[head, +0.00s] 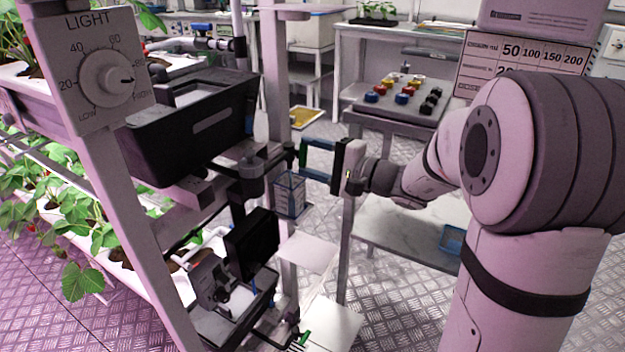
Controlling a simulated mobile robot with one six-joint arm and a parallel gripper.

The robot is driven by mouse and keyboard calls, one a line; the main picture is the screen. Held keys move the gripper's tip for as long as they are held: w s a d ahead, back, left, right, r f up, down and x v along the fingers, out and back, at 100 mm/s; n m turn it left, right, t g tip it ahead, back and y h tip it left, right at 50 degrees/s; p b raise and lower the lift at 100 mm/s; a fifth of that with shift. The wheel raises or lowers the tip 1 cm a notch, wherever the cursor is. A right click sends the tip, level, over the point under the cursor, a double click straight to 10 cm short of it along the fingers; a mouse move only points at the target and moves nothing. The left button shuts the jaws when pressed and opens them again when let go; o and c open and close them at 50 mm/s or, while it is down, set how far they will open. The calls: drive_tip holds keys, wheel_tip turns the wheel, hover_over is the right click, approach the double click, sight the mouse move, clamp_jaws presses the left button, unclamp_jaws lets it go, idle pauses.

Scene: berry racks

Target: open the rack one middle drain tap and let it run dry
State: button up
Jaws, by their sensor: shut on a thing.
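The middle drain tap (252,170) is a dark fitting on the rack, below the black tank (195,125). A small green handle (303,153) shows at its right end. My gripper (303,160) reaches in from the right with blue-edged fingers and is shut on the tap's handle. The fingers partly cover the handle, so its exact turn is hard to tell. A clear, blue-tinted container (290,193) is just below the tap. I cannot make out any running water.
A light dial (107,79) is on the rack post at left, near strawberry plants (75,225). A lower tap with a green handle (305,338) is near the bottom edge. A bench with coloured knobs (400,115) stands behind. Metal floor is open at lower left.

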drive_tip(key=shift+f+n+b, duration=0.25)
drive_tip(key=shift+n+b, duration=0.65)
drive_tip(key=shift+b, duration=0.65)
drive_tip(key=shift+r+n+b, duration=0.15)
drive_tip(key=shift+n+b, duration=0.15)
drive_tip(key=o, duration=1)
drive_tip(key=shift+p+v, duration=0.95)
drive_tip(key=shift+v, duration=2.95)
